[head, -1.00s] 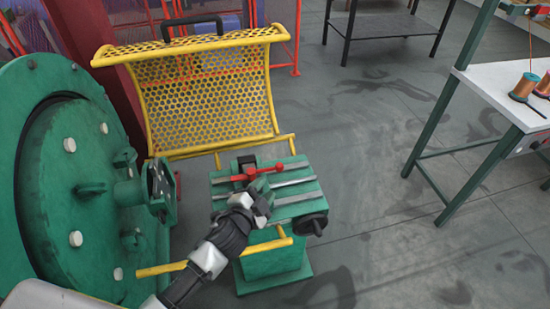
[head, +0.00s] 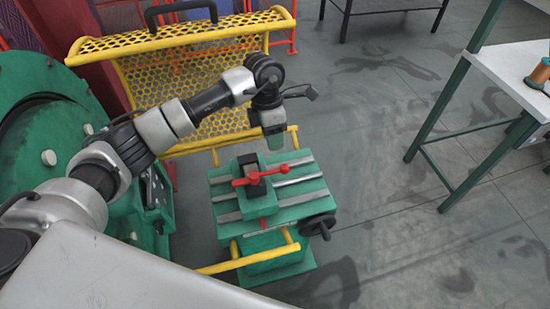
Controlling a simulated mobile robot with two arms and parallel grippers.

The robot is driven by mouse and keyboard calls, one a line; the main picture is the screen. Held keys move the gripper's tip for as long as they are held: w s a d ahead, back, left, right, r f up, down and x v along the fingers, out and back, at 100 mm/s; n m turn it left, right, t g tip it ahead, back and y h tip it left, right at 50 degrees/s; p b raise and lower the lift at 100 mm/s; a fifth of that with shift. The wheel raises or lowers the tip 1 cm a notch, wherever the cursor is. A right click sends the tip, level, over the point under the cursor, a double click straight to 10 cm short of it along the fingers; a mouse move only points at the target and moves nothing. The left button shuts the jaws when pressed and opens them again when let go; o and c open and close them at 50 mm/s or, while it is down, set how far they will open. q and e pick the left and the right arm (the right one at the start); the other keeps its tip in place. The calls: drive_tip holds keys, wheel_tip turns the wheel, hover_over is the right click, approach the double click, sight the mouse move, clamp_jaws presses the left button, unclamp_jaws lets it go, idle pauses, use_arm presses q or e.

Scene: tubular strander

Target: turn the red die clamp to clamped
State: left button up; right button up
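The red die clamp (head: 258,177) is a red bar handle with ball ends, on the dark and green die block of the green slotted table (head: 301,189). Its bar lies roughly across the table, with its right end angled slightly to the back. My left gripper (head: 273,140) hangs above and behind the clamp, pointing down, and looks apart from it. Its fingers show too poorly to tell whether they are open or shut. My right gripper is out of view.
A yellow perforated guard (head: 190,80) with a black handle stands behind the table. A large green round machine (head: 50,130) is at left. A black handwheel (head: 318,226) sits at the table's right corner. The grey floor to the right is clear up to a white-topped bench (head: 512,75).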

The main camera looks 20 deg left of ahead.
sight(272, 171)
use_arm(q)
drive_tip(key=shift+y, duration=0.4)
drive_tip(key=x, duration=0.3)
drive_tip(key=p+x, duration=0.1)
drive_tip(key=x, duration=0.2)
drive_tip(key=a+x, duration=0.1)
drive_tip(key=x, duration=0.3)
drive_tip(key=shift+d+f, duration=0.1)
drive_tip(key=shift+f, duration=0.05)
clamp_jaws()
